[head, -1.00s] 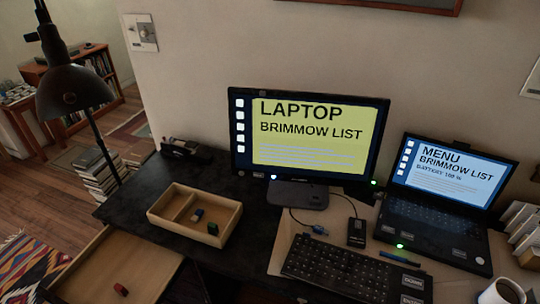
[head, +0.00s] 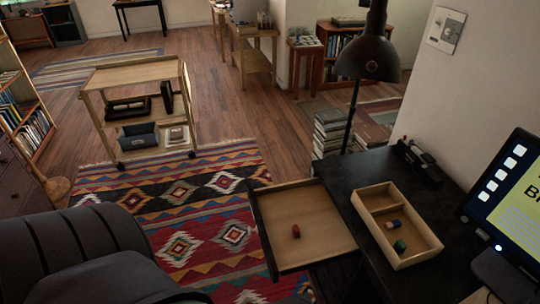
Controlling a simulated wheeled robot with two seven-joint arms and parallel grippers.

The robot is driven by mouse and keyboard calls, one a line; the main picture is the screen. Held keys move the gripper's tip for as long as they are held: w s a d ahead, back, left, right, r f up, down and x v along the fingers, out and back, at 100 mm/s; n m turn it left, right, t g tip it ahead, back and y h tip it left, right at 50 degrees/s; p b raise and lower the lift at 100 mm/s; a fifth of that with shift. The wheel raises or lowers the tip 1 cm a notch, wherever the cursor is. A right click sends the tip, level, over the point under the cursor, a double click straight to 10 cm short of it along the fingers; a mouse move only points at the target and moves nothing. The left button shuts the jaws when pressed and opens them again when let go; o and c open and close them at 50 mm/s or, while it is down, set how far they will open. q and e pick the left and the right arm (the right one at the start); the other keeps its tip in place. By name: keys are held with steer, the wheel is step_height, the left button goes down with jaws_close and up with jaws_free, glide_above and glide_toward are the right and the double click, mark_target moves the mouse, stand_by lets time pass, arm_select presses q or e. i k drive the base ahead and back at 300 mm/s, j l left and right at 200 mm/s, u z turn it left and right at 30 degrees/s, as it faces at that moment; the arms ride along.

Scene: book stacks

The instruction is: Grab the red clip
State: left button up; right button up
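The red clip (head: 296,231) is a small red piece lying alone in the open wooden desk drawer (head: 318,212), near the middle of its floor. The drawer is pulled out on the left side of the dark desk, below the desktop. No gripper of mine shows in the head view, so I cannot see the state of either one.
A desk lamp (head: 366,60) and a monitor (head: 515,200) stand nearby. A dark chair (head: 70,255) is at lower left. Patterned rug beyond.

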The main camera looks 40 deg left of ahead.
mark_target(296, 231)
steer(key=u, duration=0.95)
steer(key=j+z, duration=0.3)
steer(key=j, duration=0.15)
steer(key=k+j+z, duration=0.25)
steer(key=j, duration=0.15)
steer(key=j+z, duration=0.3)
steer(key=k+j, duration=0.05)
steer(key=j, duration=0.05)
